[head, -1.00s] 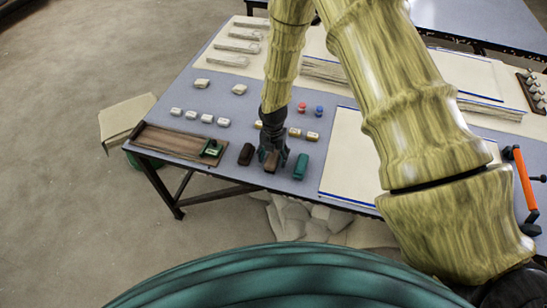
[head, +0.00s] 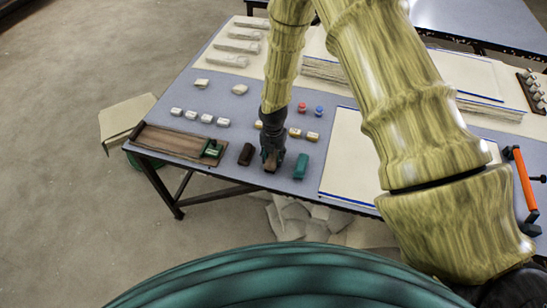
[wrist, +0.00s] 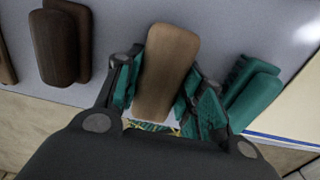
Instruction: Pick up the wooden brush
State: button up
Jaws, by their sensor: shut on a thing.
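The wooden brush (wrist: 168,65) is a brown rounded block near the table's front edge. It shows between the two teal-padded fingers of my gripper (wrist: 160,90) in the wrist view. My gripper is shut on it. In the head view my gripper (head: 271,160) points down at the table, and only a small brown end of the brush (head: 270,170) shows. A dark brown brush (head: 246,154) lies to the left, and a teal brush (head: 301,166) lies to the right. I cannot tell whether the held brush touches the table.
A wooden tray (head: 170,142) with a green item stands at the left end of the table. Small pale blocks lie behind the brushes, with red and blue pieces (head: 302,106). A white blue-edged sheet (head: 345,165) lies to the right, near an orange-handled tool (head: 527,178).

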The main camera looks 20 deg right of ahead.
aim_at(273, 156)
jog(key=shift+r+b, duration=1.35)
jog(key=shift+r, duration=3.5)
jog(key=shift+o, duration=1.4)
jog(key=shift+c, duration=0.8)
jog(key=shift+s, duration=0.1)
